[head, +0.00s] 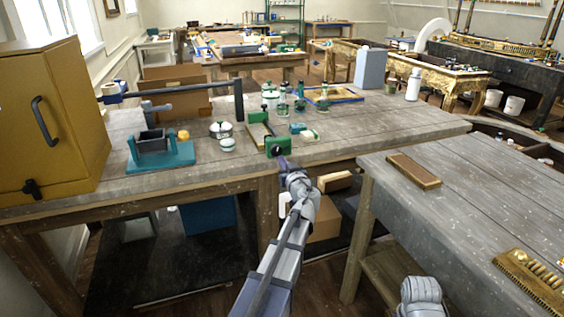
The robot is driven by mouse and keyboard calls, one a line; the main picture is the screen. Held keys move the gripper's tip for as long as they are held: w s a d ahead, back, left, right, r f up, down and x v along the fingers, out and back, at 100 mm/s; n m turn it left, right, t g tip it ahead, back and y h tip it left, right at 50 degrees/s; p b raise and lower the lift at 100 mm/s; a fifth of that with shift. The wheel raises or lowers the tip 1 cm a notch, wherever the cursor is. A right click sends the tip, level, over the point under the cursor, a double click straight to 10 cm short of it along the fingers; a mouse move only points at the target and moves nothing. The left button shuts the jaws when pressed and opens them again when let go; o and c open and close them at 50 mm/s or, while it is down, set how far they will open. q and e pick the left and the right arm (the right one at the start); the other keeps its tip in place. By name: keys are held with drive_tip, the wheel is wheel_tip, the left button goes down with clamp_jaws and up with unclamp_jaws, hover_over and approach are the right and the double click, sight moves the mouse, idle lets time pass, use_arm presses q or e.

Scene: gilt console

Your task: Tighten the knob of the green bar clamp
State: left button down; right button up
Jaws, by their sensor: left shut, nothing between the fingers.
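The green bar clamp (279,141) lies near the front edge of the grey wooden workbench (340,138), its bar running back and slightly left. Its dark knob (277,150) is on the near face of the clamp's green front end, facing me. My left gripper (281,159) reaches up from below, just in front of the bench edge. It is shut and empty, its tip close to the knob; I cannot tell whether they touch. My right gripper is not in view; only a grey part of my right arm shows at the bottom right.
Left of the clamp are white-lidded jars (221,130) and a teal-based vise (161,152). Behind it stand several green-and-white bottles (270,96). A yellow cabinet (70,120) stands far left. A second bench (460,210) at right holds a brown block (413,171).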

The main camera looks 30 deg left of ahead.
use_arm(q)
drive_tip(key=shift+s+a, duration=0.3)
drive_tip(key=shift+a, duration=0.05)
drive_tip(key=shift+s+a, duration=0.3)
drive_tip(key=shift+f, duration=0.1)
drive_tip(key=shift+s+f+b, duration=0.1)
drive_tip(key=shift+f+b, duration=0.15)
drive_tip(key=shift+b, duration=0.2)
drive_tip(key=shift+d, duration=0.1)
drive_tip(key=v, duration=0.6)
idle(0.4)
